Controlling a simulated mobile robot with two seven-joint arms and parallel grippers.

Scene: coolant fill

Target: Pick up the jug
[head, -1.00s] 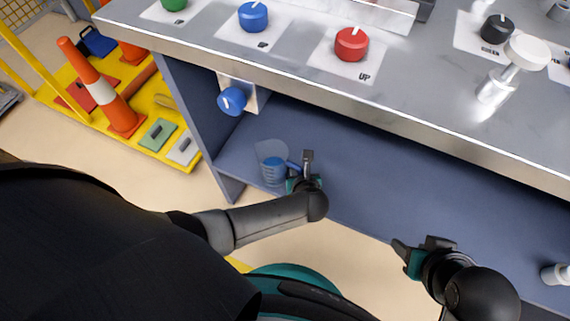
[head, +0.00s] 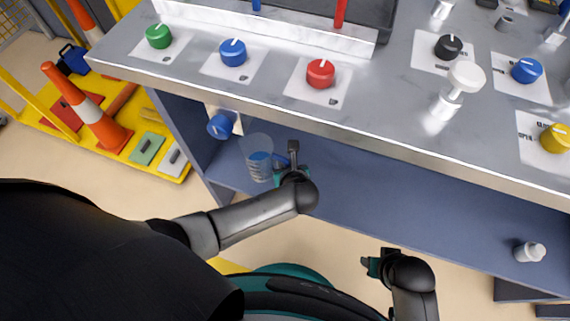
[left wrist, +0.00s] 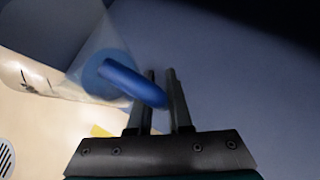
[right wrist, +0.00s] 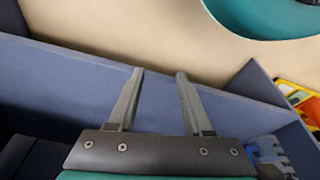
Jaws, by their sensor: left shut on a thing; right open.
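The jug (head: 258,160) is a clear measuring jug with blue scale marks and a blue handle. It is at the lower shelf under the bench, below the blue knob on the side plate. My left gripper (head: 291,160) is at its right side, shut on the blue handle. In the left wrist view the handle (left wrist: 132,82) lies between the fingers (left wrist: 160,98), and the clear body is partly blurred beyond it. I cannot tell whether the jug's base touches the shelf. My right gripper (head: 370,266) is open and empty in front of the shelf; its spread fingers (right wrist: 158,85) show in the right wrist view.
The metal bench top (head: 290,107) overhangs the shelf (head: 400,215) and carries green, blue, red and black knobs. A blue knob (head: 221,125) sits close above the jug. A traffic cone (head: 90,108) stands far left.

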